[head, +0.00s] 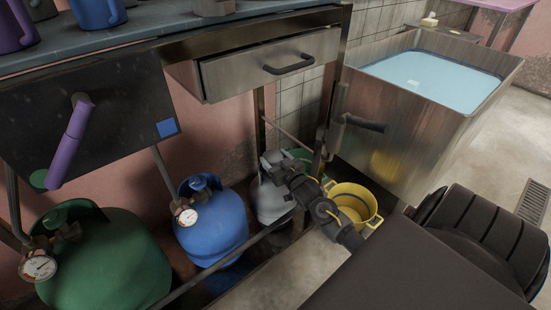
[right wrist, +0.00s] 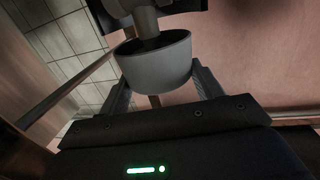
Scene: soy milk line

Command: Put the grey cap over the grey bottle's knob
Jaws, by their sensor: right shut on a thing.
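The grey bottle (head: 272,203) stands on the floor under the table, right of the blue bottle. My right gripper (head: 278,168) is at the top of it, hiding its knob in the head view. In the right wrist view my right gripper (right wrist: 160,88) is shut on the grey cap (right wrist: 155,68), a cup-shaped piece between the two fingers. A dark grey stem (right wrist: 147,22) runs into the cap's open end. I cannot tell whether this stem is the bottle's knob or how far the cap is over it. My left gripper is not in view.
A blue bottle (head: 214,228) and a green bottle (head: 108,265), each with a gauge, stand to the left. The table's leg (head: 322,130) and lower rail (head: 225,256) are close to my right arm. A yellow bucket (head: 370,222) stands right of it. A water tank (head: 410,130) is behind.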

